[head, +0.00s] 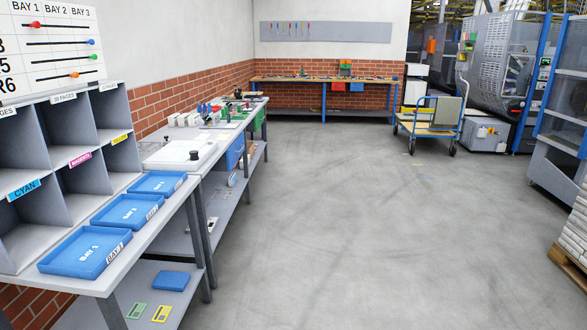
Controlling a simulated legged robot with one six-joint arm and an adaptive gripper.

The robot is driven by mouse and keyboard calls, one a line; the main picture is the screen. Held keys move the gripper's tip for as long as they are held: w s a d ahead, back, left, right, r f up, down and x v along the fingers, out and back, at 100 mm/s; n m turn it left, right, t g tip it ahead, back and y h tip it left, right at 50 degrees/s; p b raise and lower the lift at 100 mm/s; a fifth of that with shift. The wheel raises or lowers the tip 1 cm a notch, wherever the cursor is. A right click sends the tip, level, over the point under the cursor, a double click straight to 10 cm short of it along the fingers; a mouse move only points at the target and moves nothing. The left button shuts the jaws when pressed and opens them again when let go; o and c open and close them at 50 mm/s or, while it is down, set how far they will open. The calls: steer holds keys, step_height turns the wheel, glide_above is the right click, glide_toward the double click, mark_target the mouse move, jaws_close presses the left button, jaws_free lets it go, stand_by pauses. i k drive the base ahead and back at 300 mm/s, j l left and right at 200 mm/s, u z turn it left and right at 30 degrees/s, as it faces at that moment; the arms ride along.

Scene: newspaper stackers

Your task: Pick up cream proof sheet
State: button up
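I cannot pick out a cream proof sheet with certainty in the head view. A pale flat panel (178,151) lies on the grey workbench along the left wall, with a dark knob beside it; it looks white rather than cream. Small pale items on the shelf under that bench are too small to tell. My gripper is not in view.
Three blue bay trays (86,251) line the near left table below grey pigeonholes (82,117). Green (137,311) and yellow (161,313) cards lie on its lower shelf. A trolley (433,122) stands at the back; a pallet stack (573,235) is at right. The middle floor is clear.

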mark_target(225, 135)
steer(key=i, duration=1.4)
steer(key=i+l+u, duration=0.1)
steer(key=i, duration=1.3)
steer(key=i+u, duration=0.25)
steer(key=i, duration=0.5)
steer(key=i+l+u, duration=0.1)
steer(key=i+u, duration=0.15)
steer(key=i, duration=1.9)
steer(key=i+u, duration=0.4)
steer(key=i+l+u, duration=0.35)
steer(key=i+u, duration=0.35)
steer(key=i+l+u, duration=0.1)
steer(key=u, duration=0.3)
steer(key=i+l+u, duration=0.2)
steer(key=i+u, duration=0.15)
